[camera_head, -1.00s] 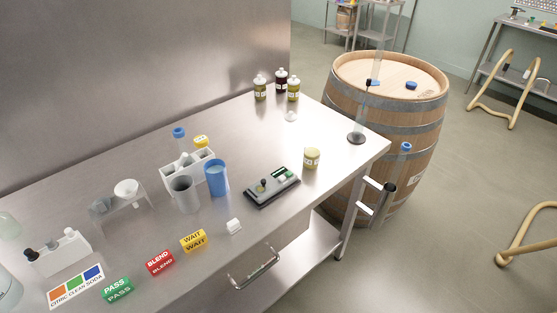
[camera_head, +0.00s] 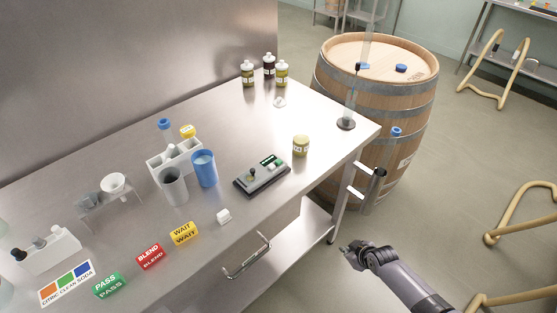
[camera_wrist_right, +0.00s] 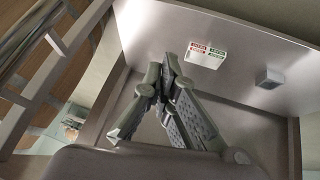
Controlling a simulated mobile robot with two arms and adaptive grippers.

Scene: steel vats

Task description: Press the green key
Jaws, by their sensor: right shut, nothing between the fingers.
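A dark grey device (camera_head: 262,176) with a small stick and a green-lit face (camera_head: 269,160) lies on the steel table near its front edge. A separate green key on it is too small to make out. My right gripper (camera_head: 347,249) is in front of the table's right end, apart from the device, over the floor. In the right wrist view, my right gripper (camera_wrist_right: 169,65) is shut and empty. Beyond its fingertips, a small white plate (camera_wrist_right: 205,54) carries red and green labels, too small to read. My left gripper is not in view.
The steel table (camera_head: 225,120) also holds a blue cup (camera_head: 204,168), a grey cup (camera_head: 173,187), a small jar (camera_head: 301,145) and coloured label blocks.

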